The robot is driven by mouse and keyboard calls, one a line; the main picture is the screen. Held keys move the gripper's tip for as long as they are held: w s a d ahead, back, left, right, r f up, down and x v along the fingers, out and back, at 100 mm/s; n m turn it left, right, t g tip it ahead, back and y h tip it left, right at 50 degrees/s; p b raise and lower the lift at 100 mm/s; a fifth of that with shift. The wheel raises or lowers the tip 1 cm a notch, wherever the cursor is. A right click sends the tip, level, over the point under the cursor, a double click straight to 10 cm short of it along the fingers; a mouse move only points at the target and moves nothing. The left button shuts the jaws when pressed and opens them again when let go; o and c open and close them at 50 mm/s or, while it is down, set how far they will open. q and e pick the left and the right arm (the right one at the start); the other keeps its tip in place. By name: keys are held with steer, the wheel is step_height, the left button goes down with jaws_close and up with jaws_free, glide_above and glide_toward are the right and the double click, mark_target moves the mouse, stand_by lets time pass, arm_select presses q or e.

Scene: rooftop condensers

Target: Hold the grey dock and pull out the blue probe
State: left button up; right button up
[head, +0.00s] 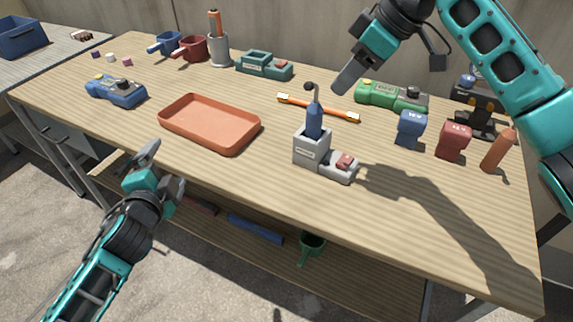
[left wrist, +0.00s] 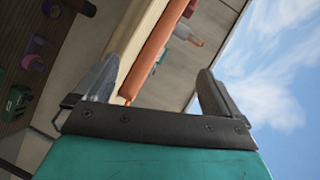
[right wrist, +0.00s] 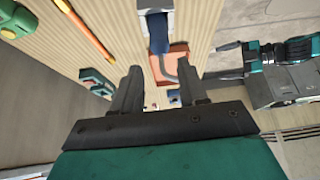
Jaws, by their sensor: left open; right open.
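The grey dock (head: 311,150) stands on the bench right of the middle in the head view. In the right wrist view the blue probe (right wrist: 158,34) shows beyond the fingertips, with the dock (right wrist: 154,5) at the top edge. My right gripper (head: 346,82) is open and empty, above the bench and up-right of the probe in the head view. My left gripper (head: 164,172) is open and empty off the bench's front edge, left of the dock.
An orange tray (head: 209,145) lies left of the dock. A green device (head: 391,95), a blue block (head: 410,129) and a red block (head: 453,141) stand to the right. The bench front before the dock is clear.

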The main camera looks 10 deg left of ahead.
mark_target(316, 132)
arm_select(q)
steer(key=w+d+r+m+t, duration=0.25)
steer(key=w+r+m, duration=0.25)
steer(key=r+m, duration=0.3)
steer(key=d+f+m+h, duration=0.1)
steer(key=d+m, duration=0.2)
steer(key=d+f+m+h, duration=0.1)
steer(key=d+m+h, duration=0.1)
steer(key=d+m, duration=0.1)
steer(key=d+f+m+h, duration=0.1)
steer(key=d+m, duration=0.2)
steer(key=m, duration=0.1)
steer(key=shift+d+f+t+h, duration=0.2)
steer(key=shift+f+t+h, duration=0.05)
steer(key=shift+h, duration=0.05)
steer(key=s+d+m+h, duration=0.1)
steer(key=d+m, duration=0.2)
steer(key=d, duration=0.1)
steer(key=s+d+f+m+g+h, duration=0.1)
steer(key=d+m+h, duration=0.1)
steer(key=d+m, duration=0.1)
steer(key=s+d+f+m+h, duration=0.1)
steer(key=d+m+h, duration=0.1)
steer(key=d+m, duration=0.2)
steer(key=shift+d+f+g, duration=0.25)
steer(key=shift+d+g, duration=0.05)
steer(key=shift+d, duration=0.55)
steer(key=x, duration=1.2)
steer(key=shift+w+d, duration=0.25)
steer(key=shift+d, duration=0.1)
